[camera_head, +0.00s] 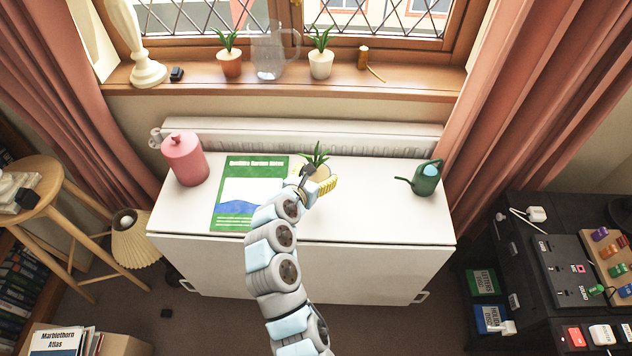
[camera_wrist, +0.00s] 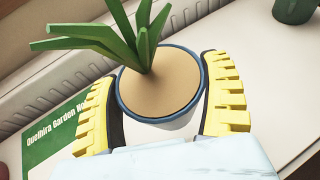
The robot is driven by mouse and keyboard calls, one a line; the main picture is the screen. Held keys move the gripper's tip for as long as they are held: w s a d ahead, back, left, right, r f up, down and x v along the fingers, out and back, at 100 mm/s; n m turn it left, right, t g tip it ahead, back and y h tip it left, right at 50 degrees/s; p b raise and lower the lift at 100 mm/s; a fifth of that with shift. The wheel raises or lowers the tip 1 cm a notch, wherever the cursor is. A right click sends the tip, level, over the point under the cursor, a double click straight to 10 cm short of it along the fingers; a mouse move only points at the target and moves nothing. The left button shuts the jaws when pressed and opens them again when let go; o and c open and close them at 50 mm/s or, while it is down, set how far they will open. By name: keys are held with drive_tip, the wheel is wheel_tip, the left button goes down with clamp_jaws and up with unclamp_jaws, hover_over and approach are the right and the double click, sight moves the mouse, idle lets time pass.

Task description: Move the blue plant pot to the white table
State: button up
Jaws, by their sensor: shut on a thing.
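The plant pot with a blue rim (camera_wrist: 160,121), a pale body, tan soil and a green spiky plant is between the yellow ridged fingers of my gripper (camera_wrist: 164,105) in the wrist view. The fingers are shut on its two sides. In the head view my gripper (camera_head: 316,183) and the pot (camera_head: 321,173) are over the middle of the white table (camera_head: 375,205), close to its top. The pot is partly hidden there by my gripper, and I cannot tell whether its base touches the table.
On the table are a green book (camera_head: 246,180) left of the pot, a pink canister (camera_head: 185,160) at far left and a green watering can (camera_head: 425,178) at right. The sill holds a terracotta pot (camera_head: 231,66), a glass jug (camera_head: 268,55) and a cream pot (camera_head: 320,66).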

sight(316, 174)
drive_tip(key=shift+w+f, duration=1.1)
drive_tip(key=shift+f, duration=0.2)
drive_tip(key=shift+f+b, duration=0.5)
drive_tip(key=shift+f, duration=1)
drive_tip(key=shift+f, duration=0.1)
drive_tip(key=o, duration=1.1)
